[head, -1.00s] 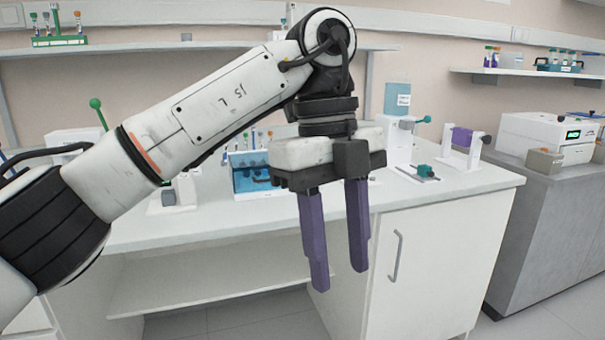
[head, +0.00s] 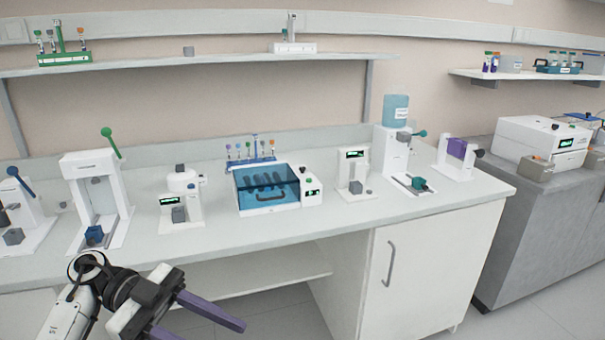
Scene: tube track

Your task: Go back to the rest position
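My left gripper (head: 202,325) is at the lower left of the head view, in front of the bench and below its top. Its two purple fingers point to the lower right and stand apart. Nothing shows between them, though the lower finger is partly cut off by the picture's bottom edge. My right gripper is not in the head view.
The white bench (head: 345,222) carries a blue-lidded box (head: 266,190), a green-levered press (head: 95,200), a dispenser with a teal bottle (head: 396,112) and other devices. A cupboard (head: 430,270) is under its right side. A grey counter (head: 540,215) stands at right.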

